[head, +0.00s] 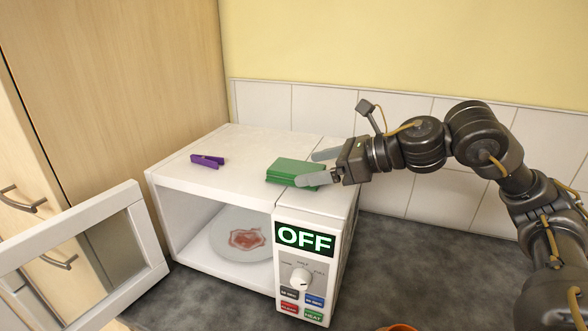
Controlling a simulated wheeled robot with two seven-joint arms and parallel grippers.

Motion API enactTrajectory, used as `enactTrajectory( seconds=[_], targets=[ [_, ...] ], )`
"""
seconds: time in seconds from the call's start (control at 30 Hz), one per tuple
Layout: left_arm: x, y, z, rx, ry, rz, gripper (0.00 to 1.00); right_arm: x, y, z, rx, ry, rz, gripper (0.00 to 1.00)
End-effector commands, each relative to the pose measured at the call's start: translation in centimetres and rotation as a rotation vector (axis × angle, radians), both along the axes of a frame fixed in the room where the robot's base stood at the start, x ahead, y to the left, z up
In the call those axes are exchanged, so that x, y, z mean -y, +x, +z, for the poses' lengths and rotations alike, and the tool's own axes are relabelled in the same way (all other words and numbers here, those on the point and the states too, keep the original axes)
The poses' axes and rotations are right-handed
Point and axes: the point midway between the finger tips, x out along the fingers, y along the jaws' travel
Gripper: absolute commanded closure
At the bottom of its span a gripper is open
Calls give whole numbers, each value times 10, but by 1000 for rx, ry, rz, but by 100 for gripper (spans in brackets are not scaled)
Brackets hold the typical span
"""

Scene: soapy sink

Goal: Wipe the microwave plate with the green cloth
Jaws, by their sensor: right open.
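The green cloth (290,170) lies folded on top of the white microwave, near its right end. My right gripper (318,168) is open at the cloth's right side, with one grey finger behind it and one in front near its corner. I cannot tell whether the fingers touch the cloth. The microwave plate (221,240) sits inside the open microwave (180,178) and bears a reddish stain (247,238). The plate's right edge is partly hidden by the control panel. My left gripper is not in view.
The microwave door (150,245) stands open to the left. A purple clip-like object (207,161) lies on the microwave's top. Wooden cabinets (130,90) rise at the left. An orange object (398,327) shows at the bottom edge. The dark counter (390,265) to the right is clear.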

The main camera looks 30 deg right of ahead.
Motion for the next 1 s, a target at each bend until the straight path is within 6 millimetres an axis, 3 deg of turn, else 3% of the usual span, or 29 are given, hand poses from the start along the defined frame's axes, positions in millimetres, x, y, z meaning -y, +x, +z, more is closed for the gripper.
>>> enactTrajectory(
  seconds=[0.13,0.33,0.5,0.77,1.0],
  targets=[
    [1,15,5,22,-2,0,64,-2,3,1,-1,1,-2,15],
    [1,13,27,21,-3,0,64,-20,26,-3,-5,2,1,15],
    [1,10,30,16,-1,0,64,-29,37,-14,-2,1,-2,15],
    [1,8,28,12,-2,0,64,-30,39,-16,-1,-1,-3,15],
    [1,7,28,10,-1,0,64,-30,39,-16,0,0,-2,47]
  ],
)
